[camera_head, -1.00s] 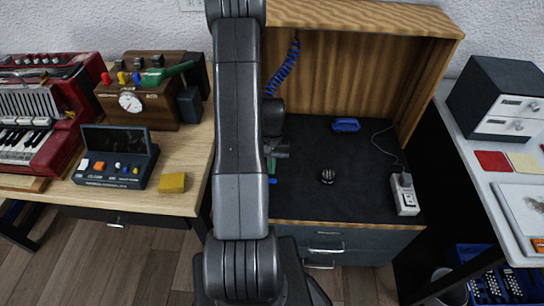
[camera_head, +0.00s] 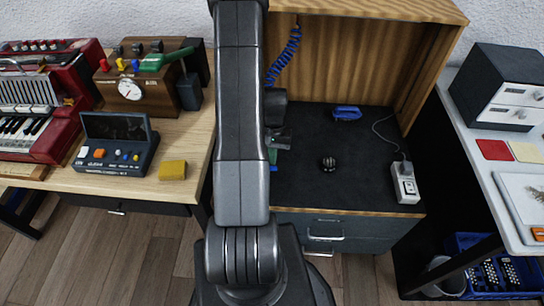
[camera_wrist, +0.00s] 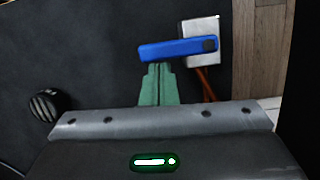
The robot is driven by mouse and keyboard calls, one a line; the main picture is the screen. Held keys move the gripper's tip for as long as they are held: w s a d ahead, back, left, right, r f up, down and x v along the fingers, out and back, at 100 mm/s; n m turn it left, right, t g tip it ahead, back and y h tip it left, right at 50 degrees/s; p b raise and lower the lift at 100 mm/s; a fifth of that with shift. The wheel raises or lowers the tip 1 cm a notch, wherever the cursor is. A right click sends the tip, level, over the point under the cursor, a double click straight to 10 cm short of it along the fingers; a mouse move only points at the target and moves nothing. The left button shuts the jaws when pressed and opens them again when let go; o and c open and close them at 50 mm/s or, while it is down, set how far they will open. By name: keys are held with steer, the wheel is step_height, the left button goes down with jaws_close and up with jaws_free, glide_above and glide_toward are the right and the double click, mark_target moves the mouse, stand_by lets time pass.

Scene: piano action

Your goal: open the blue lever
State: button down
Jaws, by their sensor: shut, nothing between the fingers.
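The blue lever (camera_wrist: 172,50) is a flat bar lying nearly crosswise in the wrist view. Its right end sits over a pale metal block (camera_wrist: 200,28) with orange-brown rods below it. My gripper (camera_wrist: 158,66) has green fingers, shut and empty, with the tips right at the lever's lower edge, left of the block. I cannot tell whether they touch it. In the head view my arm hides most of this spot; a bit of blue (camera_head: 273,168) and the green fingers (camera_head: 272,156) show beside the arm.
A dark round object (camera_head: 329,164), a blue item (camera_head: 347,113) and a white power strip (camera_head: 404,182) lie on the black desktop (camera_head: 310,190). A wooden hutch stands behind. A wooden table (camera_head: 190,150) with devices is at left, a white table at right.

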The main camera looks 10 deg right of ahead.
steer(key=shift+s+m, duration=0.2)
steer(key=shift+m, duration=0.2)
steer(key=shift+s+d+m+y+b, duration=0.1)
steer(key=shift+s+m+y+b, duration=0.1)
steer(key=shift+s+m, duration=0.3)
steer(key=shift+s+m+y+b, duration=0.1)
steer(key=shift+s+m+b, duration=0.1)
steer(key=shift+m, duration=0.5)
steer(key=m, duration=0.1)
steer(key=s+m, duration=0.1)
steer(key=m+t, duration=0.1)
steer(key=shift+s+a+m+y, duration=0.25)
steer(key=shift+s+m+y, duration=0.05)
steer(key=shift+s, duration=0.05)
steer(key=m, duration=0.1)
steer(key=s+a+m, duration=0.1)
steer(key=m, duration=0.1)
steer(key=shift+s+m+t+b, duration=0.3)
steer(key=shift+t+b, duration=0.05)
steer(key=shift+t, duration=0.05)
steer(key=a+m, duration=0.1)
steer(key=m, duration=0.1)
steer(key=s+m+t, duration=0.1)
steer(key=m, duration=0.1)
steer(key=shift+s+a+y, duration=0.15)
steer(key=shift+a+y, duration=0.15)
steer(key=shift+a, duration=0.1)
steer(key=shift+w, duration=0.2)
